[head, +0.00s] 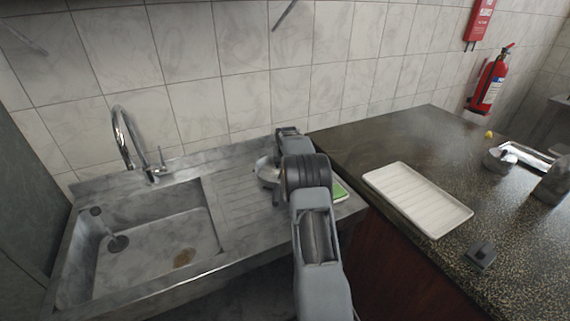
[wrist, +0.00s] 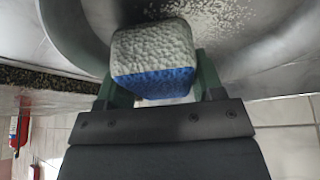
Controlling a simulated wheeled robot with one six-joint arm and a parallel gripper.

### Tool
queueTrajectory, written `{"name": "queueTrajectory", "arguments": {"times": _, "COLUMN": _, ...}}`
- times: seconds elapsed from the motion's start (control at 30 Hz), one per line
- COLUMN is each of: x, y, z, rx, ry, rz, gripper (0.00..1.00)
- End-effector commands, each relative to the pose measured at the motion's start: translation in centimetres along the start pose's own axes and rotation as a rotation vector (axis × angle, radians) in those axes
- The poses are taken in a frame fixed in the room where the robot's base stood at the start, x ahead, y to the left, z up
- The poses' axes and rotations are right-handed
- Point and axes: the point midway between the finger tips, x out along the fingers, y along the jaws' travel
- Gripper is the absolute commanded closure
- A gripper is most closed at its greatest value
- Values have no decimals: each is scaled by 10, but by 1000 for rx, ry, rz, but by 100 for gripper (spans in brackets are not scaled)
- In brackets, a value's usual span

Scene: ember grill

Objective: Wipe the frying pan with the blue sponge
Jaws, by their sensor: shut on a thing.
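My gripper (wrist: 158,88) is shut on the blue sponge (wrist: 154,50), with a dark finger on each side. The sponge has a pale grey, rough layer and a blue layer. The grey metal frying pan (wrist: 262,62) fills much of the wrist view. Pale specks lie on its inner surface beside the sponge. The sponge is over or against the pan; I cannot tell if they touch. In the head view, part of the pan (head: 267,171) shows on the drainboard, left of my arm. My arm hides the rest of it and the sponge.
A sink (head: 150,235) with a tap (head: 125,140) lies left of the drainboard. A green item (head: 340,191) shows just right of my arm. A white ridged tray (head: 417,198) and a small dark block (head: 481,256) sit on the dark counter at right, with free room around them.

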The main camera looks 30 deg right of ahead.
Motion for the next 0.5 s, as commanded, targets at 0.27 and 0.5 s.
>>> {"name": "queueTrajectory", "arguments": {"times": 0.27, "x": -28, "y": 3, "z": -14, "rx": 0, "ry": 14, "rz": 4, "gripper": 58}}
{"name": "queueTrajectory", "arguments": {"times": 0.5, "x": -50, "y": -3, "z": -22, "rx": -5, "ry": 9, "rz": 0, "gripper": 58}}
